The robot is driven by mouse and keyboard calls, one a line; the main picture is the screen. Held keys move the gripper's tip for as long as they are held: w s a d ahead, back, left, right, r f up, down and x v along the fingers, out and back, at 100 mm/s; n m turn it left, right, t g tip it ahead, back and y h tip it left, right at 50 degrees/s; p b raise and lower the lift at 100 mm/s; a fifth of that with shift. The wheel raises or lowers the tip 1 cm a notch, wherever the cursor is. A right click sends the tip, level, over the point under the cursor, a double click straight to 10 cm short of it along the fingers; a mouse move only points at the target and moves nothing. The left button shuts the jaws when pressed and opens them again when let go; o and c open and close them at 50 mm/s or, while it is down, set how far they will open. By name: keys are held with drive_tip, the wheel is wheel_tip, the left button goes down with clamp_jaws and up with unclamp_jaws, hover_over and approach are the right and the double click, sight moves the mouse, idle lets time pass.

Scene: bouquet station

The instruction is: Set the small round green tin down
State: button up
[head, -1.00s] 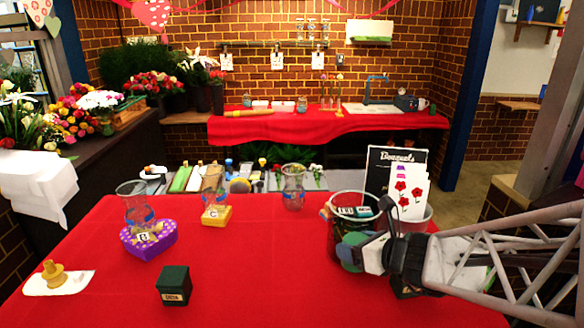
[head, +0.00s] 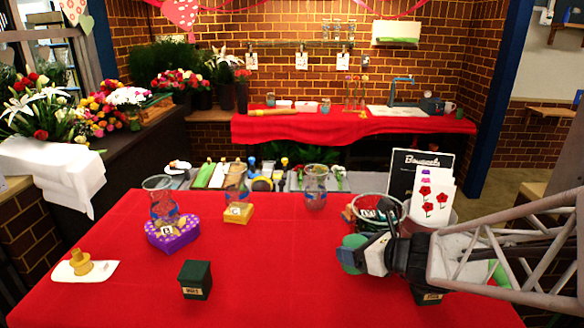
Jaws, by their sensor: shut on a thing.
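My gripper (head: 362,254) is over the right part of the red table, in front of the round basket. A small round green thing (head: 348,260), which looks like the tin, is at the jaws and partly covered by them. The gripper is shut on it. The tin appears tilted, its round face turned to the left. I cannot tell how high it is above the cloth.
The round basket (head: 368,206) holds several small items behind my gripper. A dark green box (head: 196,280) stands front left, and another labelled dark box (head: 432,298) is partly under my arm. The centre cloth is clear.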

drive_tip(key=s+a+f+n+g+y, duration=0.1)
drive_tip(key=a+n+g, duration=0.4)
drive_tip(key=a, duration=0.6)
drive_tip(key=s+a+f+n+g+y, duration=0.1)
drive_tip(key=a+f+n+g+y, duration=0.1)
drive_tip(key=a, duration=1)
drive_tip(key=f+n+g, duration=0.1)
drive_tip(key=n+g, duration=0.1)
drive_tip(key=g, duration=0.1)
drive_tip(key=shift+s+n+g+y, duration=0.3)
drive_tip(key=shift+s+n+y, duration=0.1)
drive_tip(key=shift+a+f, duration=0.1)
drive_tip(key=shift+a, duration=0.05)
drive_tip(key=w+a, duration=0.2)
drive_tip(key=w, duration=0.2)
drive_tip(key=w+a+f, duration=0.1)
drive_tip(key=w+a, duration=0.2)
drive_tip(key=w, duration=0.2)
drive_tip(key=w+a, duration=0.3)
drive_tip(key=w, duration=0.1)
drive_tip(key=shift+w+f, duration=0.25)
drive_tip(key=shift+w, duration=0.15)
drive_tip(key=shift+f, duration=0.1)
drive_tip(key=shift+f, duration=1.65)
drive_tip(key=shift+f, duration=0.15)
